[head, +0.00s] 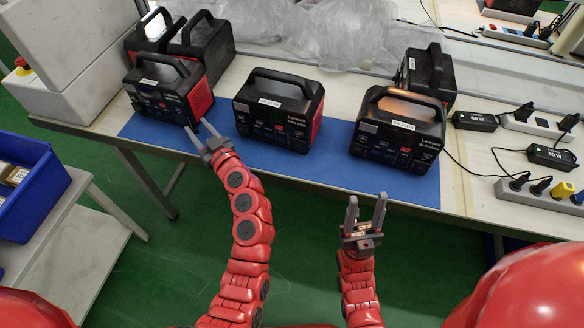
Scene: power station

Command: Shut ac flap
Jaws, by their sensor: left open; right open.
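Three black and red power stations stand in a front row on a blue mat (340,168): the left one (165,90), the middle one (278,105) and the right one (398,130). Their front panels face me, with small sockets and covers; I cannot tell which cover is the ac flap or whether one is open. My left gripper (200,133) is open and empty, just in front of the lower right part of the left station's front. I cannot tell if it touches. My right gripper (366,212) is open and empty, pointing up, in front of the table edge below the right station.
More power stations (427,70) stand behind the row. Chargers and power strips (540,192) with cables lie on the right of the table. Plastic wrap (330,35) lies at the back. A blue bin (30,185) stands at left.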

